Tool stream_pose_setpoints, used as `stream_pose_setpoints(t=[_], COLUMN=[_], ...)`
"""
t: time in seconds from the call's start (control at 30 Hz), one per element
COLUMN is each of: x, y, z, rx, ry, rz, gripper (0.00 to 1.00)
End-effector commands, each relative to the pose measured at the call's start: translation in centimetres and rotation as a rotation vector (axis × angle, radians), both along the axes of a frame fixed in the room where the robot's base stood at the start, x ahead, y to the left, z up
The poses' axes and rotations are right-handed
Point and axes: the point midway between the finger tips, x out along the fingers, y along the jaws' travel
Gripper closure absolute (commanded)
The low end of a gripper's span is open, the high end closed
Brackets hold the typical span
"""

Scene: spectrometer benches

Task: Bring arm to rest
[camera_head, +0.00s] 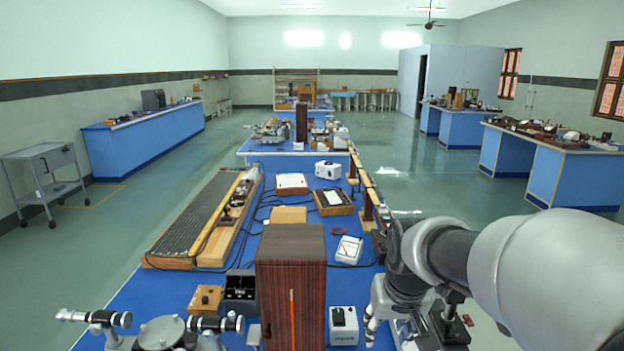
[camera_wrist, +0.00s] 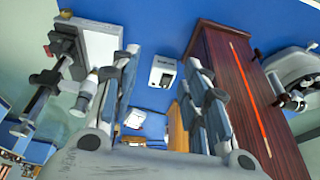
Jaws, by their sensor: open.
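My gripper (camera_wrist: 161,60) is open in the wrist view, with its two fingers spread apart and nothing between them. Beyond the gap is a small white box (camera_wrist: 163,72) on the blue bench top. In the head view my arm (camera_head: 540,270) reaches in from the right edge. My gripper (camera_head: 376,315) is partly seen there, near the bench's right side, and its fingertips are hard to make out. It appears just right of the small white box (camera_head: 343,325) and the tall dark wooden box (camera_head: 290,285) with an orange slit. That wooden box also shows right of my fingers in the wrist view (camera_wrist: 235,100).
The blue bench (camera_head: 150,285) carries a long ridged board (camera_head: 195,225), a spectrometer (camera_head: 160,333) at front left, and several small boxes and cables. A grey-white stand (camera_head: 440,325) is beside my gripper. Open floor (camera_head: 110,240) lies left; a trolley (camera_head: 45,180) stands there.

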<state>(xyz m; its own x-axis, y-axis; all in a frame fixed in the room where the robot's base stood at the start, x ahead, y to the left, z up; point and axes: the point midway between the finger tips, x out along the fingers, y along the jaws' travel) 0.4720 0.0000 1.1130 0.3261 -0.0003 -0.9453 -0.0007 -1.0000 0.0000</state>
Motion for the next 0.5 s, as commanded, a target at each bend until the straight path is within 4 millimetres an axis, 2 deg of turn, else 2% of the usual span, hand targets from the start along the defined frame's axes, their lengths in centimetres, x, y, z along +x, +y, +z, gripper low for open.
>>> stream_pose_setpoints(t=[0.1,0.2,0.4,0.5], x=[-5.0,-9.7,-18.1,-20.8], y=[-0.1,-0.1,-0.1,-0.2], z=[2.5,3.7,3.7,3.1], rx=[0.000,-0.001,-0.001,-0.001], ry=[-0.023,-0.037,-0.062,-0.071], rz=[0.000,-0.001,-0.001,-0.001], gripper=[0.58,0.58,0.58,0.58])
